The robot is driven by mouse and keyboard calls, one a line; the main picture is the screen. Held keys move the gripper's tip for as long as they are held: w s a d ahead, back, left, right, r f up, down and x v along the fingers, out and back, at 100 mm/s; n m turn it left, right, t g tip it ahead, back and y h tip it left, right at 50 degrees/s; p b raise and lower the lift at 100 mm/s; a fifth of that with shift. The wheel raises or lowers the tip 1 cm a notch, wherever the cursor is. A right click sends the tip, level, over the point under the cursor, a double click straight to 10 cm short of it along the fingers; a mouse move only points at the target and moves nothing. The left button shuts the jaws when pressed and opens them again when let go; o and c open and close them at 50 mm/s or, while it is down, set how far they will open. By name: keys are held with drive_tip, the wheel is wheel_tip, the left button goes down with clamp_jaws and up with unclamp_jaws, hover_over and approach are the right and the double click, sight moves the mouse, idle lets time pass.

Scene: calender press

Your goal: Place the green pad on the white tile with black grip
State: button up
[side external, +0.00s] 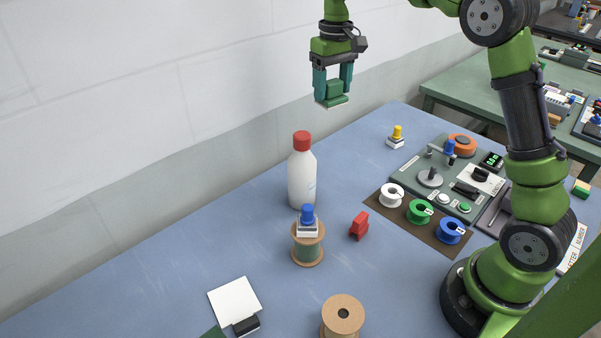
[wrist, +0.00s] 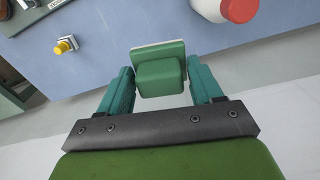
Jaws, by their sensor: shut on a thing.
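The green pad (side external: 335,99) is a green block on a flat base with a pale underside. My gripper (side external: 333,86) is shut on its block part and holds it high above the back of the blue table. In the wrist view the pad (wrist: 160,76) sits between the two teal fingers. The white tile (side external: 234,300) lies flat near the front left of the table, well apart from my gripper. Its black grip (side external: 246,325) is at its front right corner. The tile does not show in the wrist view.
A white bottle with a red cap (side external: 302,140) stands below my gripper. A spool (side external: 307,250) bears a blue-knobbed white piece (side external: 307,219). Another spool (side external: 343,315), a red part (side external: 359,226) and small coloured spools (side external: 420,211) stand to the right. A dark green edge (side external: 213,333) shows beside the tile.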

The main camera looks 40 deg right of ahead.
drive_tip(key=a, duration=1.1)
drive_tip(key=n, duration=0.2)
hover_over(238, 305)
wheel_tip(238, 305, down, 17)
drive_tip(key=shift+r, duration=0.1)
drive_tip(key=shift+f, duration=2.15)
drive_tip(key=shift+f, duration=0.15)
drive_tip(key=o, duration=1.1)
drive_tip(key=shift+c, duration=0.2)
